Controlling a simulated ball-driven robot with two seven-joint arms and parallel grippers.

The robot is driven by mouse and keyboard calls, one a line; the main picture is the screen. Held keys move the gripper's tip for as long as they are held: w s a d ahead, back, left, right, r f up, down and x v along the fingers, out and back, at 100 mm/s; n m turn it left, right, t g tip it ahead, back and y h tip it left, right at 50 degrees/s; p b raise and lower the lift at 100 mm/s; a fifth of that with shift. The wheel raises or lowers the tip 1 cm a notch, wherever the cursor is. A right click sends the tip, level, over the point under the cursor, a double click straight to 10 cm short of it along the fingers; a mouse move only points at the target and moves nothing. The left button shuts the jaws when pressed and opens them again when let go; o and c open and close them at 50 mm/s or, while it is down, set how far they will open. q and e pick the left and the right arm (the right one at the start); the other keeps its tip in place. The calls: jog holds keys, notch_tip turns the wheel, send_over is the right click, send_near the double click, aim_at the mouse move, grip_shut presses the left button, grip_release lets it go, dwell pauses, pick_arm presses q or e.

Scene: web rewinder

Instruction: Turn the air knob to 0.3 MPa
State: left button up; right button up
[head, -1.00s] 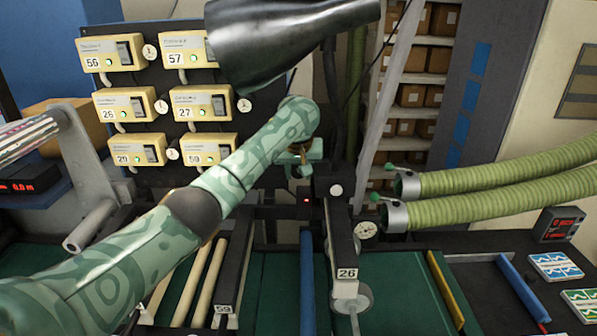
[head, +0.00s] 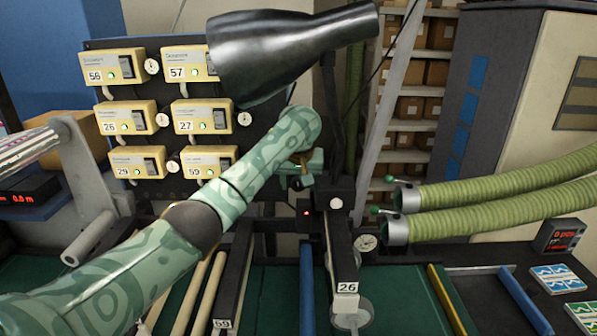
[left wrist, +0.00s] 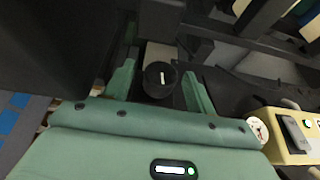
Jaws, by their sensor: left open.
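A round black knob (left wrist: 160,80) with a white pointer line shows in the left wrist view. The pointer runs nearly up and down in that picture. My left gripper (left wrist: 159,72) is open, with one green finger on each side of the knob. Gaps show between the fingers and the knob, so it is not gripped. In the head view my left gripper (head: 310,166) is beside the top of a dark post, and my forearm and wrist partly hide the knob area. I cannot read any pressure scale at the knob. My right gripper is not in view.
A dark board (head: 150,85) with several yellow controller boxes and small dials stands behind my arm. A white-faced gauge (head: 366,242) sits right of the post. Two green hoses (head: 500,200) come in from the right. Below are rollers and a green bed (head: 272,290).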

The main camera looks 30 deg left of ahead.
pick_arm(q)
jog(key=v, duration=1)
jog(key=shift+s+r, duration=0.2)
jog(key=shift+r, duration=0.15)
jog(key=shift+d+f, duration=0.1)
jog(key=s+a+f+n+t+h+b, duration=0.1)
jog(key=s+a+f+n+t, duration=0.1)
jog(key=a+f, duration=0.1)
jog(key=s+a+f+n+t+h+b, duration=0.1)
jog(key=s+a+f+n+t+h, duration=0.1)
jog(key=a+f+t, duration=0.1)
jog(key=s+a+f+n+t+h+b, duration=0.1)
jog(key=s+a+f+n+t+h, duration=0.1)
jog(key=a+f, duration=0.3)
jog(key=shift+s+a+n+t, duration=0.4)
jog(key=shift+s+a, duration=0.1)
jog(key=shift+a, duration=0.1)
jog(key=s+d+r+t+h, duration=0.2)
jog(key=s+d+r+h, duration=0.1)
jog(key=d+r, duration=0.15)
jog(key=shift+m, duration=0.3)
jog(key=p+x, duration=0.1)
jog(key=x, duration=0.7)
jog(key=p+x, duration=0.1)
jog(key=x, duration=0.7)
jog(key=shift+a+f, duration=0.2)
jog(key=shift+a, duration=0.05)
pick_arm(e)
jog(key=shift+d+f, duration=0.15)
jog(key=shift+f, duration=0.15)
